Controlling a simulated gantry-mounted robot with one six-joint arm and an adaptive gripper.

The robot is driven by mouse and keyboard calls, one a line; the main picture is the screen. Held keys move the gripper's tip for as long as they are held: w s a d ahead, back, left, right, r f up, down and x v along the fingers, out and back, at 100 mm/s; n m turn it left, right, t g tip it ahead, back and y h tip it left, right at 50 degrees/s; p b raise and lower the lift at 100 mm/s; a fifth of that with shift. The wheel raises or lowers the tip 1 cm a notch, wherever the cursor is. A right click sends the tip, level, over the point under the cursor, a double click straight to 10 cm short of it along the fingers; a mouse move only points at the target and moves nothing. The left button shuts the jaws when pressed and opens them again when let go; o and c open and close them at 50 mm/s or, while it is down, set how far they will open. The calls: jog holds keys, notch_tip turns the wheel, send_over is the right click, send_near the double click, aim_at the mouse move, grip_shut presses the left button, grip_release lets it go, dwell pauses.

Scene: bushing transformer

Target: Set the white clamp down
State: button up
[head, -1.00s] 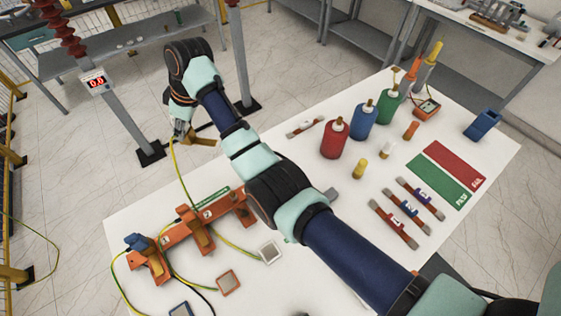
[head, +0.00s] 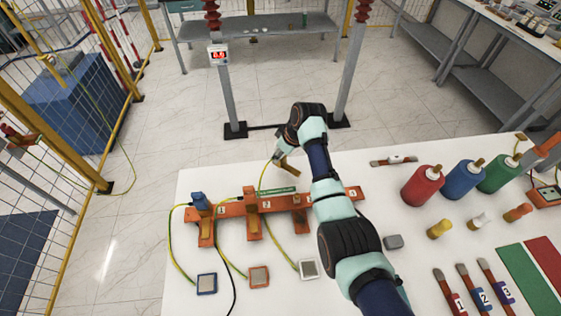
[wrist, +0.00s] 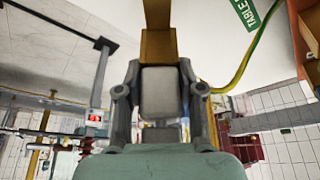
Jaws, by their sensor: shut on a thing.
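In the wrist view my gripper (wrist: 160,72) is shut on the white clamp (wrist: 159,94), a pale grey-white block between the fingers. A brownish-gold piece (wrist: 158,46) of it sticks out ahead; it also shows in the head view (head: 288,167). A yellow-green cable (head: 264,180) runs from the clamp down to the rack. My arm hides part of the rack's right side.
Blue, orange and white square pads (head: 308,268) lie in front of the rack with cables. Two grey posts (head: 227,95) rise behind the table, one with a red display (head: 218,55).

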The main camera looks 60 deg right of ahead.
aim_at(282, 159)
jog(key=shift+f+b, duration=0.4)
jog(key=shift+f, duration=1.55)
jog(key=shift+f, duration=0.2)
jog(key=o, duration=1.2)
jog(key=shift+c, duration=0.2)
jog(key=p+v, duration=0.3)
jog(key=v, duration=0.9)
jog(key=shift+a+r, duration=0.1)
jog(key=shift+r, duration=0.05)
